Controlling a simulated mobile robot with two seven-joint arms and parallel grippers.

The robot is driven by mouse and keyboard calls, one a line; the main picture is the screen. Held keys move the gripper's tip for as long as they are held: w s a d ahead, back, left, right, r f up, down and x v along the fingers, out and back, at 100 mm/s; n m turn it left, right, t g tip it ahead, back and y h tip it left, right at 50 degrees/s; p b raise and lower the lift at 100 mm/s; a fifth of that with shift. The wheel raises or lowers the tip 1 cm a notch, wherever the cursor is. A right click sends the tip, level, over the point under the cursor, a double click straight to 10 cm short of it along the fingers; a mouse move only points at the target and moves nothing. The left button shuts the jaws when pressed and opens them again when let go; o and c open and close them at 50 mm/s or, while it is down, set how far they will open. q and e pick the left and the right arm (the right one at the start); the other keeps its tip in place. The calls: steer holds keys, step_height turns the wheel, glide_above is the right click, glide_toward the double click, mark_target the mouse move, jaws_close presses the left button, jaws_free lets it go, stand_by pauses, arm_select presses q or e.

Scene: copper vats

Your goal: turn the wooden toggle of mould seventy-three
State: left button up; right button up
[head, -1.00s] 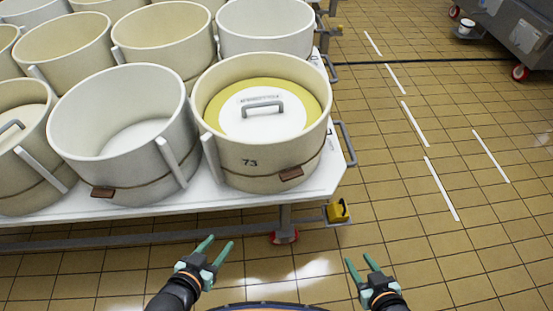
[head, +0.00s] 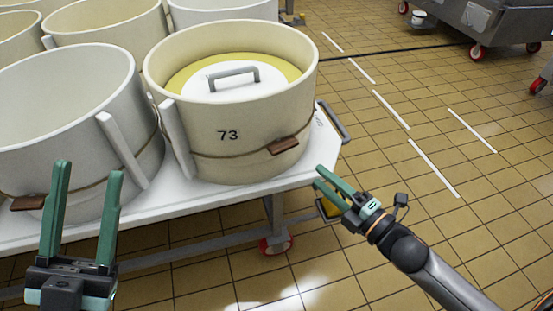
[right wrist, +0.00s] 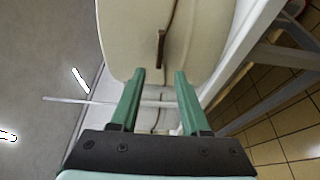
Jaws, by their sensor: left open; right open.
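Mould seventy-three (head: 228,160) is a cream round tub marked 73, standing at the front right corner of the white table. A cord runs round it, with a brown wooden toggle (head: 284,146) on its front right side. In the right wrist view the toggle (right wrist: 161,48) lies upright in the picture, beyond the fingertips and roughly between their lines. My left gripper (head: 90,170) is open and empty, in front of the neighbouring white mould.
The neighbouring white mould (head: 75,100) stands close on the left, with its own brown toggle (head: 28,203). The white table (head: 230,197) has a grey handle (head: 333,122) at its right end. Tiled floor to the right is clear near the table.

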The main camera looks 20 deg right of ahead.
mark_target(288, 149)
steer(key=b+x, duration=0.2)
steer(key=x, duration=1)
steer(key=shift+w+a, duration=0.15)
steer(key=shift+w, duration=0.05)
jaws_close()
stand_by(0.5)
